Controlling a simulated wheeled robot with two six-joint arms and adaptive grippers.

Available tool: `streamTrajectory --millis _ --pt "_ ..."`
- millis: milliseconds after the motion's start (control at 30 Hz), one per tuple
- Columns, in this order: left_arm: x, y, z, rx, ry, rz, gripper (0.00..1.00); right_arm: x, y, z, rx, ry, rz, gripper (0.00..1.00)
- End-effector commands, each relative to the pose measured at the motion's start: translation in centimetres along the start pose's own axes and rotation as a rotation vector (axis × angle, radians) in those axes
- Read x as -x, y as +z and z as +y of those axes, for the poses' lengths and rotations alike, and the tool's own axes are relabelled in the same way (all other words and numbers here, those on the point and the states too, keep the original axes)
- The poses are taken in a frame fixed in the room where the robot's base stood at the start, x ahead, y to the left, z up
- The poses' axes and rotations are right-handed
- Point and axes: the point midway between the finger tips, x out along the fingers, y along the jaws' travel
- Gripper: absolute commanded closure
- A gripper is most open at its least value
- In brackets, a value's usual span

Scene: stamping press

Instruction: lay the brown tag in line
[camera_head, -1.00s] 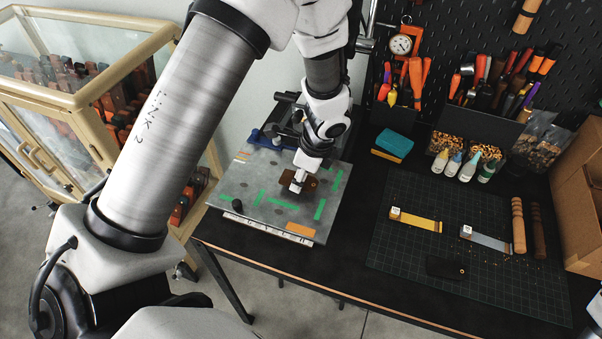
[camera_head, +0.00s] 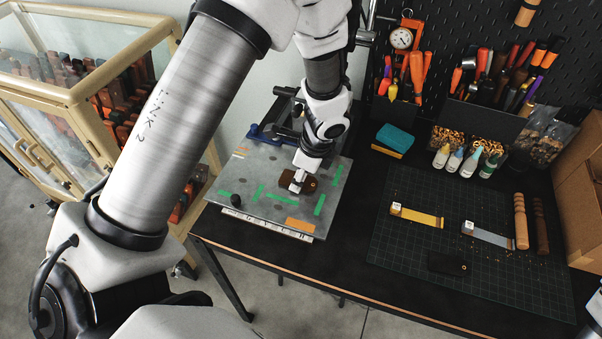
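The brown tag (camera_head: 311,184) lies on the grey metal plate (camera_head: 272,212) of the press, in the camera_head view. My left gripper (camera_head: 296,188) points down at the tag and covers its middle, so the brown shows on both sides. The fingers are small and partly hidden, and I cannot tell whether they grip the tag or only touch it. Green strips and an orange patch (camera_head: 300,225) mark the plate. A dark tag (camera_head: 447,264) lies on the cutting mat. My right gripper is out of view.
The cutting mat (camera_head: 400,245) holds yellow and blue-grey strips with white blocks, and wooden handles. Glue bottles (camera_head: 455,161), tool holders and a teal-and-yellow block (camera_head: 394,140) stand behind it. A cabinet (camera_head: 75,85) is at left, a cardboard box (camera_head: 580,205) at right.

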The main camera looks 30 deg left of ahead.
Motion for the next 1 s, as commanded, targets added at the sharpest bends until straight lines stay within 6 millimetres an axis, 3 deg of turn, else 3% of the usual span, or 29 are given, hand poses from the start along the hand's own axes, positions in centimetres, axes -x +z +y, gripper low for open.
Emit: streamTrajectory --millis 233,267,333,567,600,1000 --pt "-0.43 -0.11 0.01 0.0 0.0 0.0 0.78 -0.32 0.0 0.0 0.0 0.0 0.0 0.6" --pt "-0.43 -0.11 0.01 0.0 0.0 0.0 0.5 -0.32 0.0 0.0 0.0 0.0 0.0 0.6" --pt "-0.43 -0.11 0.01 0.0 0.0 0.0 0.25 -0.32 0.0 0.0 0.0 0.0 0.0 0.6" --pt "-0.42 -0.11 0.02 0.0 0.0 0.0 0.24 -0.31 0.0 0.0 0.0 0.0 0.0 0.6" --pt "-0.43 -0.11 0.02 0.0 0.0 0.0 0.32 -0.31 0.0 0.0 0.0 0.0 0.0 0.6" --pt "-0.42 -0.11 0.01 0.0 0.0 0.0 0.32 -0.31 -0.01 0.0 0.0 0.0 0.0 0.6"
